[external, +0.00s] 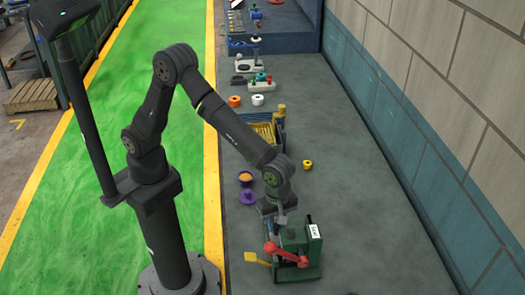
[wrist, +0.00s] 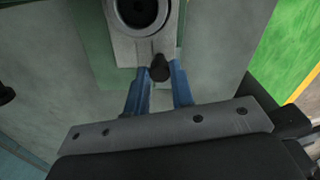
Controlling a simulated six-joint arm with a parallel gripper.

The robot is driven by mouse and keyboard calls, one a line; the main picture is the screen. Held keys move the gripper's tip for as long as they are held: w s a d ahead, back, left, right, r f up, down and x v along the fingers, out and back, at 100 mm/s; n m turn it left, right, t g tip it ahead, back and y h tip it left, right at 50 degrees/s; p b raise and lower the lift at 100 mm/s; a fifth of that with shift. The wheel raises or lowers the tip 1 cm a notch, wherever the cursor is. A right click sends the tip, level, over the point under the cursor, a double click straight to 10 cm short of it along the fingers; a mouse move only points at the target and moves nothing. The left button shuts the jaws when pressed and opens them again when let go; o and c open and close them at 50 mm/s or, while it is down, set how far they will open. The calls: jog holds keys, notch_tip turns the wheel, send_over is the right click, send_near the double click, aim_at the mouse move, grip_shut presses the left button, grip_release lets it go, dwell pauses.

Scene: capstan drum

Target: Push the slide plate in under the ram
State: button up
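The green press (external: 300,248) stands on the bench at the front, with a red lever (external: 284,254) and a yellow paddle (external: 257,259) on its left side. My gripper (external: 282,221) points down at the top of the press. In the wrist view, a light grey slide plate (wrist: 127,52) carries a dark round ring (wrist: 138,10) and a small black knob (wrist: 159,68). My gripper's two blue fingers (wrist: 160,72) stand apart, one on each side of the knob. I cannot tell whether they touch it. The ram is not clearly seen.
A purple stand with an orange-filled cup (external: 246,184) and a yellow ring (external: 307,164) lie behind the press. A yellow-edged bin (external: 264,130) stands farther back. The bench right of the press is clear up to the wall.

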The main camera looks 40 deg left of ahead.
grip_shut()
jog(key=shift+s+d, duration=1.65)
jog(key=o, duration=0.5)
grip_release()
jog(key=shift+s+d, duration=0.1)
jog(key=shift+o, duration=0.3)
jog(key=shift+r, duration=0.1)
notch_tip(320, 180, up, 17)
jog(key=shift+r, duration=0.15)
